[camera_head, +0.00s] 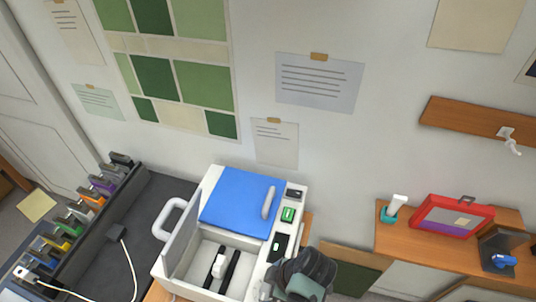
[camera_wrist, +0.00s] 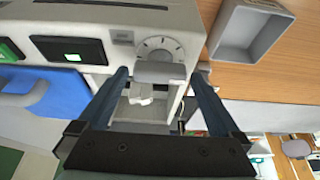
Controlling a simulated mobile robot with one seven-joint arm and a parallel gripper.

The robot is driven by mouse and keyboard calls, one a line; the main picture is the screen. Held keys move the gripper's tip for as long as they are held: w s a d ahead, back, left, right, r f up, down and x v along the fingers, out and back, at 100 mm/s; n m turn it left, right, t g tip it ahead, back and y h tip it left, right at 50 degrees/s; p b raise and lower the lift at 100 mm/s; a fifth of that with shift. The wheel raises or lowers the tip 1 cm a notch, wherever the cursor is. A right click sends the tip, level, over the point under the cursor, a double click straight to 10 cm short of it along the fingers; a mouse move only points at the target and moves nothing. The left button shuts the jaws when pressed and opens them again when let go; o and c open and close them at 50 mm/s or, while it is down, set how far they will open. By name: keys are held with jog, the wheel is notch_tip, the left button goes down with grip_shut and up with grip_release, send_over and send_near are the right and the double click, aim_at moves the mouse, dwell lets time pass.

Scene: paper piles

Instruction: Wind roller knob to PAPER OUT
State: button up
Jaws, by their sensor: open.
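The white machine (camera_head: 258,255) with a blue lid (camera_head: 240,203) stands at the lower middle of the head view. In the wrist view, a pale round dial (camera_wrist: 160,45) with dark tick marks sits on the machine's panel, and a grey bar-like piece (camera_wrist: 160,72) lies just below it. I take these for the roller knob; its labels are not readable. My gripper (camera_wrist: 161,76) is open, with one finger on each side of the grey piece. I cannot tell whether they touch it. In the head view my gripper (camera_head: 300,285) covers the machine's right front corner.
Green-lit displays (camera_wrist: 72,50) sit beside the dial. A grey open tray (camera_wrist: 251,30) stands on the wooden top at upper right. To the right, a wooden shelf (camera_head: 400,243) carries a red case (camera_head: 452,216). A dark rack (camera_head: 100,235) of coloured items stands left.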

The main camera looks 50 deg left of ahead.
jog(key=c, duration=1.2)
jog(key=shift+o, duration=0.2)
